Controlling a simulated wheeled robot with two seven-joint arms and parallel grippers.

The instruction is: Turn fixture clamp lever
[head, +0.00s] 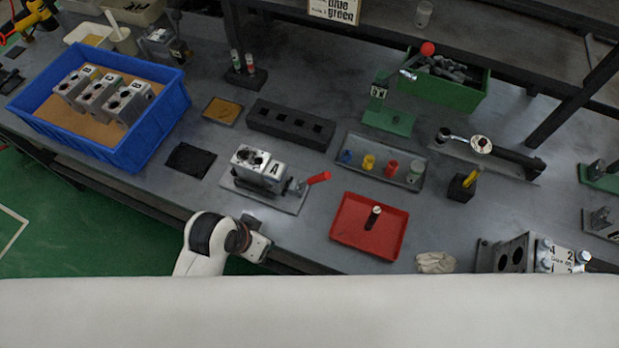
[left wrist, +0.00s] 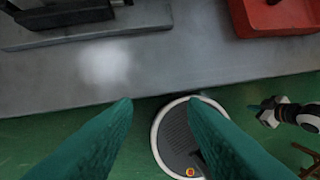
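The clamp fixture (head: 292,203) sits on a grey plate near the table's front edge in the head view. A silver valve block marked A (head: 260,164) rests in it. Its red-handled lever (head: 319,178) sticks out to the right, pointing slightly up in the picture. My left gripper (head: 262,247) is at the table's front edge, in front of the fixture and apart from it. In the left wrist view its teal fingers (left wrist: 160,105) are spread and empty; the fixture's plate (left wrist: 100,38) shows at upper left. My right gripper (left wrist: 262,109) shows small at right; its opening is unclear.
A red tray (head: 346,240) with an upright part stands right of the fixture. A blue bin (head: 160,130) with several valve blocks is at left. A black slotted rack (head: 290,126) and a grey tray of coloured parts (head: 412,183) lie behind.

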